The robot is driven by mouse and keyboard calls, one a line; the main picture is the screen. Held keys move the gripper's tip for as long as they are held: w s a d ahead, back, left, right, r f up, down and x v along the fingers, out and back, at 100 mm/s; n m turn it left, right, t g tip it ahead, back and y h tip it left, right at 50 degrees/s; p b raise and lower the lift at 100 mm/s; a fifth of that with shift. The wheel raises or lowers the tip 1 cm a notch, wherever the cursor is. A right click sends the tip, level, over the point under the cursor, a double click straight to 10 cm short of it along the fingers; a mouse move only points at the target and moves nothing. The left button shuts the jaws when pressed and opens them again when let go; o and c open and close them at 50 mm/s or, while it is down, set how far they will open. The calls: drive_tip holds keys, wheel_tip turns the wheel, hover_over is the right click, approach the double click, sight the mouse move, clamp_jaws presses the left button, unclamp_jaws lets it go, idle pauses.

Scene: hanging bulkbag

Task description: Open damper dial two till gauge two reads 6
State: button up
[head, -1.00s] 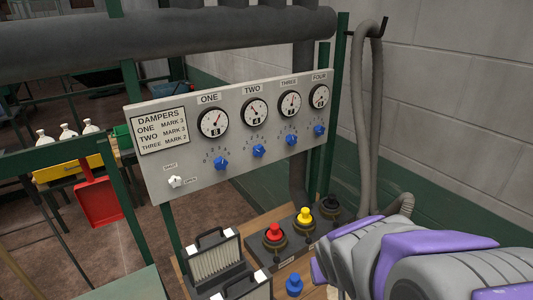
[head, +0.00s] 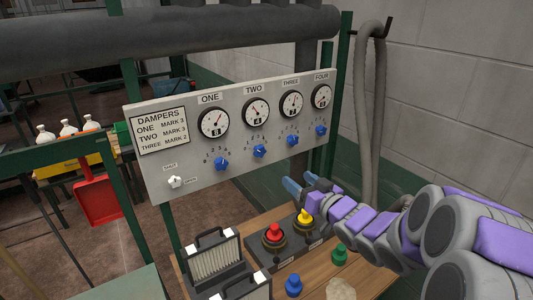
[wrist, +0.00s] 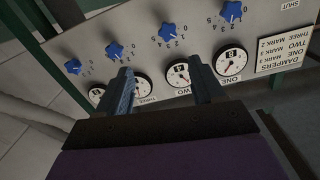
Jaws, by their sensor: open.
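The grey panel (head: 228,180) carries gauges labelled ONE to FOUR, each above a blue dial. Gauge two (head: 256,112) is round and white with a number window that seems to show 4. Damper dial two (head: 260,151) sits below it. The wrist view shows the panel upside down, with gauge two (wrist: 178,75) and dial two (wrist: 168,33) seen between my fingers. My gripper (head: 301,183) is open and empty, in front of the panel's lower right part and apart from dial two. It also fills the lower wrist view (wrist: 160,75).
Neighbouring dials one (head: 221,163) and three (head: 292,140) flank dial two closely. Below the panel, a wooden bench (head: 325,262) holds red (head: 273,232) and yellow (head: 305,217) knobs. A grey hose (head: 368,120) hangs at right.

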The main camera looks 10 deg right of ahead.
drive_tip(key=w+a, duration=0.1)
drive_tip(key=a, duration=0.2)
drive_tip(key=b, duration=0.1)
approach(261, 152)
drive_tip(key=shift+y, duration=0.3)
drive_tip(key=x, duration=0.5)
drive_tip(key=b+x, duration=0.1)
drive_tip(key=x, duration=0.2)
drive_tip(key=shift+w+a+f, duration=0.2)
drive_tip(key=shift+w+f, duration=0.05)
drive_tip(key=shift+w+d, duration=0.2)
drive_tip(key=shift+w, duration=0.2)
drive_tip(key=shift+d, duration=0.2)
drive_tip(key=shift+c, duration=0.2)
drive_tip(key=shift+a, duration=0.35)
drive_tip(key=c, duration=0.5)
drive_tip(key=shift+w+d, duration=0.1)
drive_tip(key=c, duration=0.5)
